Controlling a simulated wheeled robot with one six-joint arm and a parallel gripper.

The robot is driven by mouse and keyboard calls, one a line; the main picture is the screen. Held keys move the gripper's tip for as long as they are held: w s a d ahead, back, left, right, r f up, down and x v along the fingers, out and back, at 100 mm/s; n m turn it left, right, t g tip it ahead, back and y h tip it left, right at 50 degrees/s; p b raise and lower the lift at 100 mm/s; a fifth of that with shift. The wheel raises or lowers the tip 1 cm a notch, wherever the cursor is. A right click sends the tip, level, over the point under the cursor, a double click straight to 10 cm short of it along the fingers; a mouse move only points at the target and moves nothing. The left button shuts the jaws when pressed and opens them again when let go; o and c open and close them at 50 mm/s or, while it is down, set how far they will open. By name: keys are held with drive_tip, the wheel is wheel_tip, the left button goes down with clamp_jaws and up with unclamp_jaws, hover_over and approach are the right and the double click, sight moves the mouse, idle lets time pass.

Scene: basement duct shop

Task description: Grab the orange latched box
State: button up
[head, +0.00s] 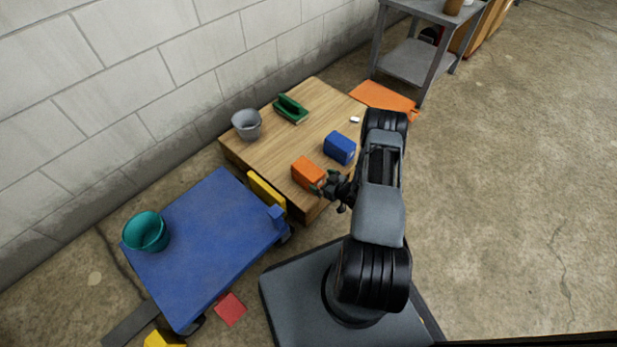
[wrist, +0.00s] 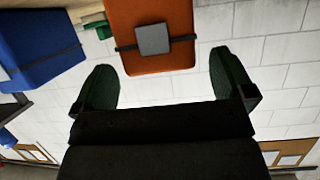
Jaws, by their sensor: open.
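The orange latched box (head: 308,172) stands on the wooden table near its front corner. In the wrist view the box (wrist: 150,60) shows a grey latch on a dark band, just beyond and between my two fingertips. My gripper (head: 326,190) is at the near side of the box in the head view. In the wrist view my gripper (wrist: 170,85) is open, with one finger on each side and nothing between them. I cannot tell whether a finger touches the box.
A blue box (head: 340,147) stands close to the orange box, and also shows in the wrist view (wrist: 38,45). A grey bucket (head: 246,124) and a green object (head: 290,108) are farther back on the wooden table (head: 270,150). A blue cart (head: 205,245) with a teal bucket (head: 147,232) adjoins it.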

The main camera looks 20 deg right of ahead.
sight(314, 176)
drive_tip(key=b+x, duration=0.2)
drive_tip(key=x, duration=0.2)
drive_tip(key=shift+w+f+b, duration=0.1)
drive_tip(key=shift+w+b, duration=0.15)
drive_tip(key=shift+b, duration=0.05)
drive_tip(key=shift+w+a, duration=0.2)
drive_tip(key=shift+w, duration=0.25)
drive_tip(key=shift+c, duration=0.2)
drive_tip(key=c, duration=1)
